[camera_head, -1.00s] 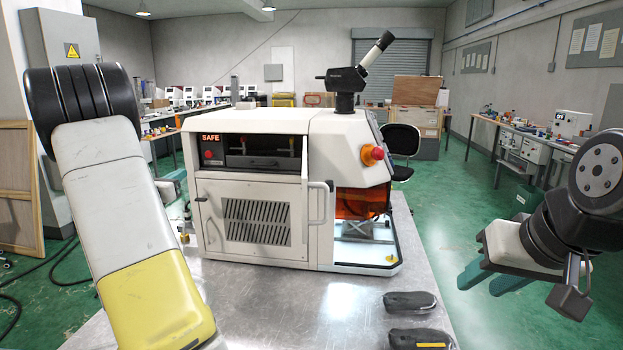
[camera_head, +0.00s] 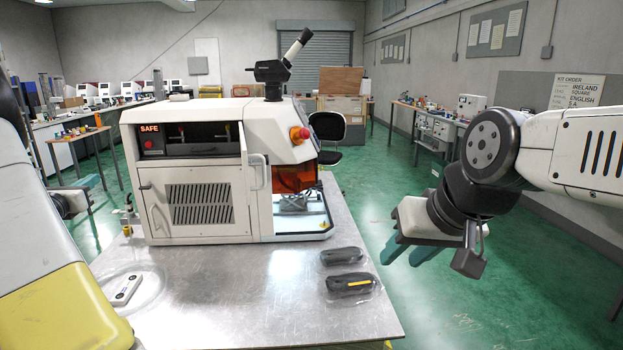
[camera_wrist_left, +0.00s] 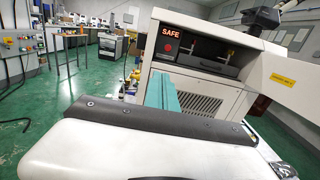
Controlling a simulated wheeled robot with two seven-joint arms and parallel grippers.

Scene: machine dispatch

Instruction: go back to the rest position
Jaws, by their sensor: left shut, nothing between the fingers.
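My left gripper (camera_head: 88,186) shows at the left edge of the head view, beside the machine's left side, partly hidden by my own left arm. Its teal fingers (camera_wrist_left: 161,93) also show in the left wrist view, shut with nothing held, in front of the machine. My right gripper (camera_head: 411,251) hangs at the right over the green floor, off the table's right side. Its two teal fingers are apart and empty.
A white machine (camera_head: 205,205) with a lit SAFE sign stands on the metal table (camera_head: 240,300). Two dark pouches (camera_head: 350,284) (camera_head: 341,256) lie at the table's right, and a small white device (camera_head: 126,289) lies at its left. Open floor lies to the right.

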